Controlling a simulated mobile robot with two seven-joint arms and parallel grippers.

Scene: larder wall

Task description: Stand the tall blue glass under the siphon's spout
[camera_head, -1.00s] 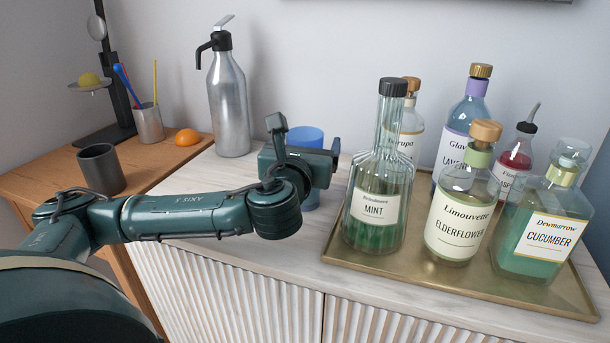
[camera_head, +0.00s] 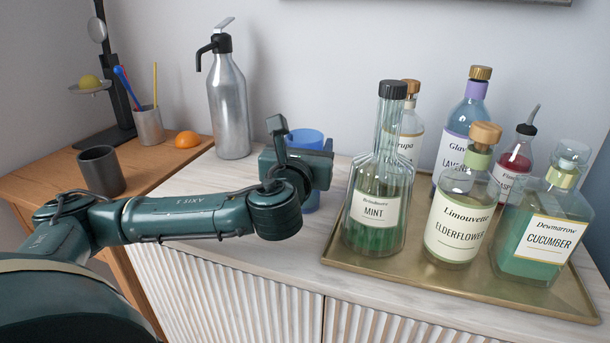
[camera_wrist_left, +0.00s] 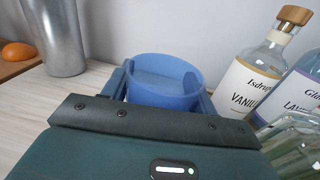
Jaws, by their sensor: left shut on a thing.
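The tall blue glass (camera_head: 306,138) stands upright on the pale cabinet top, right of the siphon. My left gripper (camera_head: 312,168) is shut on it, and the arm hides much of its body. In the left wrist view the blue glass (camera_wrist_left: 165,88) sits between the fingers of my left gripper (camera_wrist_left: 165,100), its open rim above them. The silver siphon (camera_head: 229,110) stands near the wall, with its black spout (camera_head: 203,57) pointing left and down. The siphon's lower body (camera_wrist_left: 58,38) shows at the wrist view's upper left. My right gripper is out of view.
A brass tray (camera_head: 440,287) with several syrup bottles stands close on the right, the mint bottle (camera_head: 376,185) nearest. A wooden side table (camera_head: 150,170) on the left carries a dark cup (camera_head: 101,172), a pencil pot (camera_head: 149,126) and an orange (camera_head: 187,139). The cabinet top before the siphon is clear.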

